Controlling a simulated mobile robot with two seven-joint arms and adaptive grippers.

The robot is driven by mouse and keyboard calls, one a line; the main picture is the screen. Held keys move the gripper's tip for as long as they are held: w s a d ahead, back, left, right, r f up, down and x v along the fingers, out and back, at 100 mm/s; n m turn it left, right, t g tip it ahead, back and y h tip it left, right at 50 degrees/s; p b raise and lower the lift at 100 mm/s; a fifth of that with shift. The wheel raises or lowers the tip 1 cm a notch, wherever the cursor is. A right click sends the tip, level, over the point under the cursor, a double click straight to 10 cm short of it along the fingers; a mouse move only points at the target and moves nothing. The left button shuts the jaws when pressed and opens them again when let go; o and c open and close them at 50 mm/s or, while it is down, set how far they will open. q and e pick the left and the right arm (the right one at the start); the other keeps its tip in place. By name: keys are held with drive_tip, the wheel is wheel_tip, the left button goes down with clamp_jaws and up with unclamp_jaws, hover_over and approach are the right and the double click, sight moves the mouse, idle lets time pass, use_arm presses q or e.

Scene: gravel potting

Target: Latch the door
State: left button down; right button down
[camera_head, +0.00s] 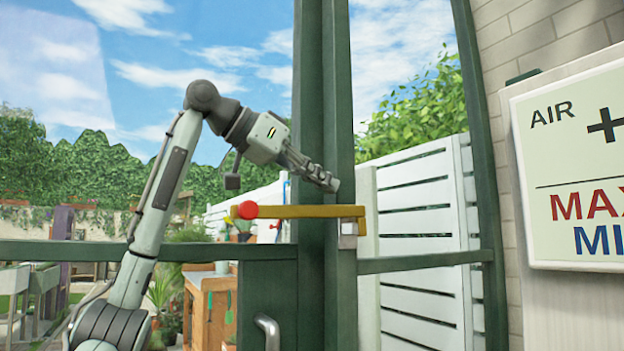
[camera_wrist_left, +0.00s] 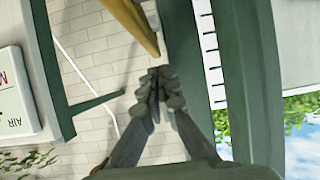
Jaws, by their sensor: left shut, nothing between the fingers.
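The yellow latch bar (camera_head: 305,211) lies level across the green door frame, with a red knob (camera_head: 248,210) near its left end. Its right end is at a small pale bracket (camera_head: 348,228); whether it is seated in it I cannot tell. The green door (camera_head: 268,290) has a grey handle (camera_head: 267,332) below the bar. My left gripper (camera_head: 333,184) is shut and empty, a little above the bar's right part. In the left wrist view its closed fingertips (camera_wrist_left: 160,78) are apart from the yellow bar (camera_wrist_left: 137,22). My right gripper is not in view.
A white sign (camera_head: 575,165) hangs on the brick wall at the right. A white slatted fence (camera_head: 415,220) stands behind the glass. An orange-brown wooden cabinet (camera_head: 208,300) shows at the lower left. The space around my gripper above the bar is clear.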

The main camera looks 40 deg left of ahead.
use_arm(q)
drive_tip(key=r, duration=0.2)
drive_tip(key=shift+s+d+r, duration=0.15)
drive_tip(key=shift+d+r, duration=0.15)
drive_tip(key=shift+d, duration=0.05)
drive_tip(key=s+a+r, duration=0.3)
drive_tip(key=s+r, duration=0.3)
drive_tip(key=shift+s+a+r, duration=0.15)
drive_tip(key=shift+s+a, duration=0.15)
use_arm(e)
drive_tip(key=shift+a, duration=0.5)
